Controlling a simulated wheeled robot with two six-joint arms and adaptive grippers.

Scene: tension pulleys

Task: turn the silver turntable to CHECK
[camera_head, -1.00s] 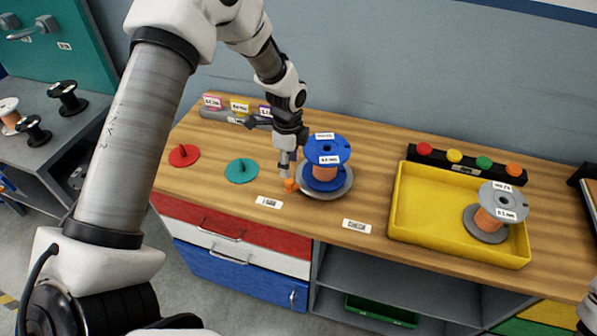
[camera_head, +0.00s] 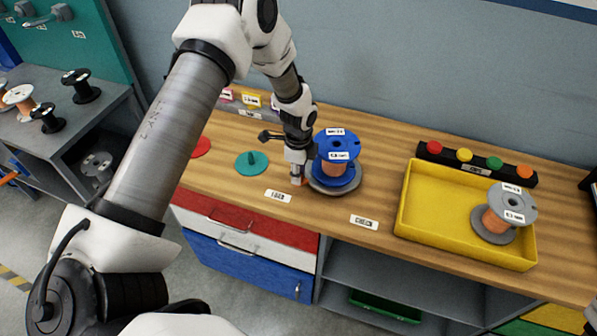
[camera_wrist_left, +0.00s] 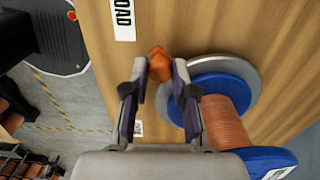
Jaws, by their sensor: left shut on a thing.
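The silver turntable (camera_head: 331,191) is a low round disc on the wooden bench. It carries a blue-flanged spool of copper wire (camera_head: 337,146), standing upright. An orange knob (camera_wrist_left: 157,60) sits at the disc's left edge, on the side of the LOAD label (camera_head: 278,196). The CHECK label (camera_head: 364,222) lies to the right, in front of the disc. My left gripper (camera_head: 298,180) points down and is shut on the orange knob; in the left wrist view its two fingers (camera_wrist_left: 160,68) flank the knob. In the head view the gripper mostly hides the knob.
A yellow tray (camera_head: 417,226) with a grey spool (camera_head: 503,211) stands right of the turntable. A teal disc with a peg (camera_head: 252,163) lies to the left. A bar with several coloured buttons (camera_head: 476,170) is behind the tray. The bench front near CHECK is clear.

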